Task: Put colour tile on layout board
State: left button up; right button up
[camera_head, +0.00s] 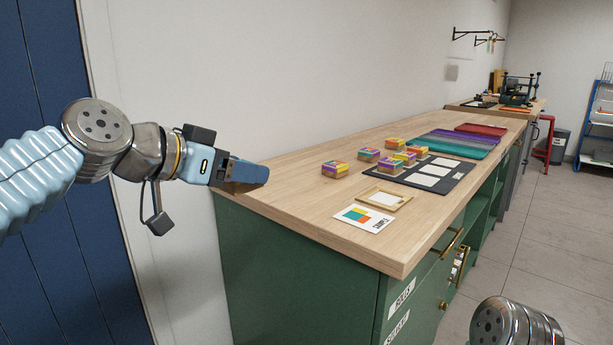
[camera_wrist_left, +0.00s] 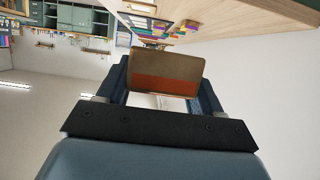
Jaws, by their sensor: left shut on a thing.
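My left gripper (camera_head: 250,173) is over the near left end of the wooden counter, its fingers pointing right. In the left wrist view the gripper (camera_wrist_left: 163,85) is shut on a tile (camera_wrist_left: 165,72), tan with an orange-red band, held between its fingers. The tile is hidden by the fingers in the head view. The dark layout board (camera_head: 449,188) lies flat on the counter, well to the right of the gripper, with several white rectangles on it. My right gripper is out of view; only part of my right arm shows at the bottom right.
Several small multicoloured blocks, one of them apart (camera_head: 335,169), stand along the board's left side. A framed tray (camera_head: 401,205) and a sample card (camera_head: 364,218) lie near the counter's front. Coloured sheets (camera_head: 457,141) lie farther back. The counter (camera_head: 290,190) between gripper and blocks is clear.

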pick_arm(q)
jog(key=shift+s+a+f, duration=0.25)
jog(key=shift+s+a, duration=0.05)
jog(key=shift+a, duration=0.05)
jog(key=w+a+f+n+t+y, duration=0.1)
jog(key=w+a+f+n+y, duration=0.1)
jog(key=f, duration=1)
jog(key=w+a+f+n+t+y, duration=0.1)
jog(key=w+a+f+n+y, duration=0.2)
jog(key=f, duration=1)
jog(key=w+a+f+n+t+y, duration=0.1)
jog(key=w+a+f+n+y, duration=0.2)
jog(key=f, duration=0.9)
jog(key=shift+w+a+f+y, duration=0.2)
jog(key=shift+w+a+y, duration=0.4)
jog(key=shift+w+a, duration=0.25)
jog(key=shift+w+d, duration=0.1)
